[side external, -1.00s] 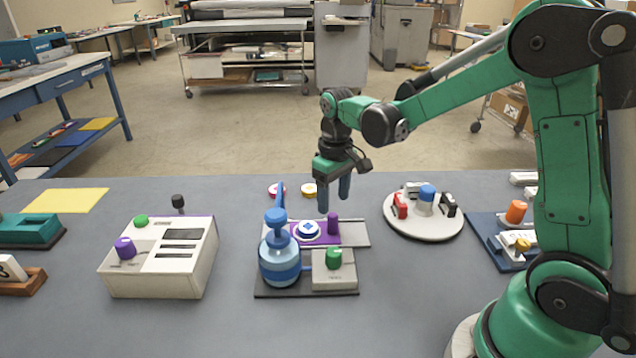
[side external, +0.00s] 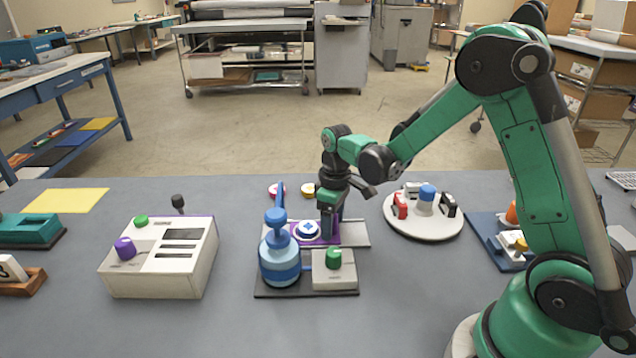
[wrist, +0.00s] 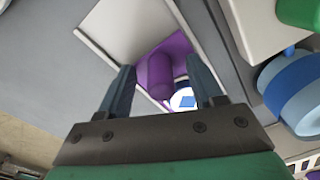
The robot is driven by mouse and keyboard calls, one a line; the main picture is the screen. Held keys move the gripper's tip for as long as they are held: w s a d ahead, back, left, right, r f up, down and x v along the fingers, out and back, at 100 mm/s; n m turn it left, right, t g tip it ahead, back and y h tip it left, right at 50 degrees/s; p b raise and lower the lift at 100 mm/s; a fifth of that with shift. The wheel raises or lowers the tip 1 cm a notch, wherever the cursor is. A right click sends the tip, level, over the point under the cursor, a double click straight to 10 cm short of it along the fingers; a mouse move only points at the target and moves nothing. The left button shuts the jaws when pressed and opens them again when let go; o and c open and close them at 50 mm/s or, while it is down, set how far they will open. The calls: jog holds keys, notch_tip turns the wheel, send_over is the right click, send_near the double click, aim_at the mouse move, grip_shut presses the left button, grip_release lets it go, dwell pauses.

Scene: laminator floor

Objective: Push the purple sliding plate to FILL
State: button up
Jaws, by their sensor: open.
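The purple sliding plate (side external: 307,239) sits on a light grey track (side external: 352,238) behind the blue bottle-like pump (side external: 279,259). It carries a round white badge with a blue mark (side external: 308,230) and an upright purple knob. My gripper (side external: 328,236) points down at the plate's right part, its fingers hiding the knob in the side external view. In the wrist view, the purple knob (wrist: 160,76) shows between the two open fingers, with the plate (wrist: 177,45) beyond it. Whether the fingers touch the knob cannot be told. No FILL mark is readable.
A grey box with a green knob (side external: 334,268) stands in front of the track, beside the pump. A white round turntable (side external: 423,225) with red, blue and black parts is to the right. A white box with a purple knob (side external: 160,260) is to the left.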

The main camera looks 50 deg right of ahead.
grip_shut()
dwell(1.4)
